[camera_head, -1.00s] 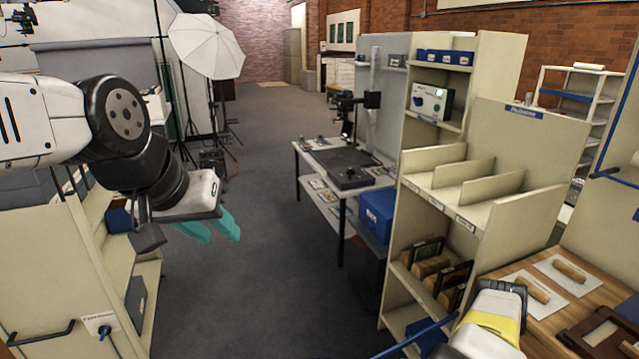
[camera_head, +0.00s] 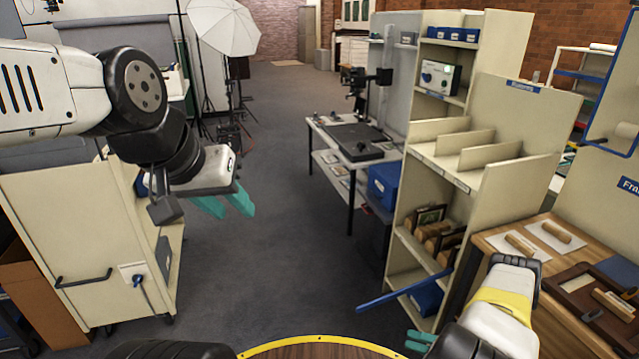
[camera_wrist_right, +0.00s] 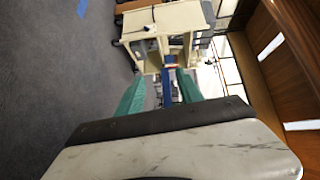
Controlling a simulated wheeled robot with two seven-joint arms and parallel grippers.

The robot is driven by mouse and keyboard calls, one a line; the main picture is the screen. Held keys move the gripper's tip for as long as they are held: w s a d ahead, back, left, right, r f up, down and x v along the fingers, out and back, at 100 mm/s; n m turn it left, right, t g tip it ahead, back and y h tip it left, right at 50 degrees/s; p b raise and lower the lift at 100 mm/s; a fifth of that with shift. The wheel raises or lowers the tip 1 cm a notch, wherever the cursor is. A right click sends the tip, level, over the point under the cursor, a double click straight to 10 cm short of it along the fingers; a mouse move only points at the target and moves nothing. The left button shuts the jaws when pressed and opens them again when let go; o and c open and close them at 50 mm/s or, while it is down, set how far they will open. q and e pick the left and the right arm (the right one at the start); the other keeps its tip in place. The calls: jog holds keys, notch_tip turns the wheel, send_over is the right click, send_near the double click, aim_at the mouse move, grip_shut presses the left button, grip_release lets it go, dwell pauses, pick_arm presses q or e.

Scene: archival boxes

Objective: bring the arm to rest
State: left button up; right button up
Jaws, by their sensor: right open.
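My left gripper (camera_head: 225,203) hangs at the left in the head view, its teal fingers spread with a gap and nothing between them. It is in the air in front of a cream cart. My right gripper (camera_head: 421,341) is low in the head view, beside the cream shelf unit, partly hidden by its own wrist with the yellow band. In the right wrist view my right gripper (camera_wrist_right: 160,92) has its two teal fingers wide apart and nothing between them.
The cream shelf unit (camera_head: 470,150) stands at the right, with a blue bar (camera_head: 405,290) sticking out low. A wooden table (camera_head: 490,265) holds frames and papers. The cream cart (camera_head: 75,210) stands left. Grey floor (camera_head: 275,180) is clear between. A yellow-rimmed round edge (camera_head: 320,340) is at the bottom.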

jog(key=w+d+r+n+t+h, duration=0.15)
jog(key=w+d+r+h, duration=0.3)
jog(key=w+r, duration=0.55)
jog(key=w+d+r+n+t+h, duration=0.1)
jog(key=w+d+r+t+h, duration=0.45)
jog(key=w, duration=0.85)
jog(key=w+r+g+h, duration=0.1)
jog(key=w+r+h, duration=0.2)
jog(key=r, duration=1)
jog(key=w+r+h, duration=0.2)
jog(key=r+h, duration=0.1)
jog(key=r, duration=1)
jog(key=s+a+r+m+g+h, duration=0.1)
jog(key=s+a+r, duration=0.3)
jog(key=s+r, duration=0.3)
jog(key=s+a+r+m+g+h, duration=0.1)
jog(key=s+a+r+g, duration=0.1)
jog(key=s+a+r, duration=0.4)
jog(key=s+a+n+g+y, duration=0.1)
jog(key=s+a, duration=0.3)
jog(key=s, duration=0.5)
jog(key=s+a+n+g+y, duration=0.1)
jog(key=s+a, duration=0.4)
jog(key=s, duration=0.4)
jog(key=s+a+r+n+g+y, duration=0.1)
jog(key=s+a+n+y, duration=0.1)
jog(key=s+a, duration=0.3)
jog(key=s, duration=0.4)
jog(key=shift+s+g, duration=0.15)
jog(key=shift+g, duration=0.15)
